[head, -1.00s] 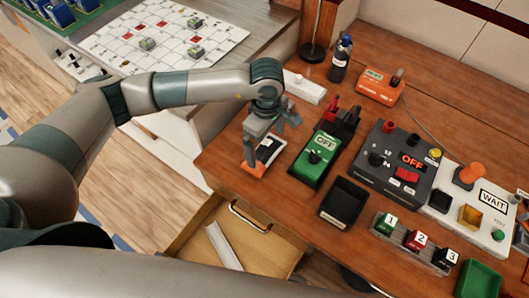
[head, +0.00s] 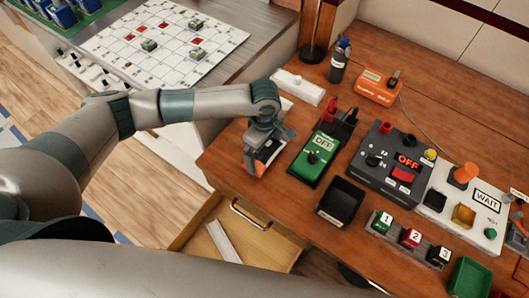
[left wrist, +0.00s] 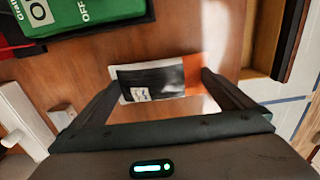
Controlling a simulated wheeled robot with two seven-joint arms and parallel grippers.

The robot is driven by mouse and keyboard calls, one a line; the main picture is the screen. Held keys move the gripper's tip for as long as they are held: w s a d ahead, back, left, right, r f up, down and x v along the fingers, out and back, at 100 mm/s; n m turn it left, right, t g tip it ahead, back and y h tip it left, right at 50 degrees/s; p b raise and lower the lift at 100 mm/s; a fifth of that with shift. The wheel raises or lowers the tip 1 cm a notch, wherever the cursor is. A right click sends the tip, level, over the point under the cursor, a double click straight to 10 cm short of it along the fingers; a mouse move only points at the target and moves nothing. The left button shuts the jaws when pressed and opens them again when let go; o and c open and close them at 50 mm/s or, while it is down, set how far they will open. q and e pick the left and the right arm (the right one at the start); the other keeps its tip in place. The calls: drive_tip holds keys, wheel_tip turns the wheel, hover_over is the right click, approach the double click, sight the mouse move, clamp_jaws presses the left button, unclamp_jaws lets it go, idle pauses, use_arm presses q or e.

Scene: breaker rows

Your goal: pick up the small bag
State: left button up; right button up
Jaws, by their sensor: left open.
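The small bag (left wrist: 157,79), black with a white label and an orange end, lies on the wooden desk. In the head view the bag (head: 267,150) is partly hidden behind my left gripper (head: 256,163). My left gripper is open and points down at the bag. In the left wrist view its fingers (left wrist: 160,82) are spread on either side of the bag, close to its two ends. I cannot tell whether they touch it. My right gripper is not in view.
A green meter (head: 318,152) stands close to the right of the bag. A black tray (head: 341,201), a grey power box (head: 387,160) and numbered blocks (head: 410,238) are further right. A white power strip (head: 299,87) lies behind. An open drawer (head: 215,236) is below the desk's front edge.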

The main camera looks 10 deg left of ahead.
sight(265, 151)
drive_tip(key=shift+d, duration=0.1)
use_arm(q)
drive_tip(key=c, duration=0.8)
drive_tip(key=shift+o, duration=0.2)
drive_tip(key=shift+r, duration=0.15)
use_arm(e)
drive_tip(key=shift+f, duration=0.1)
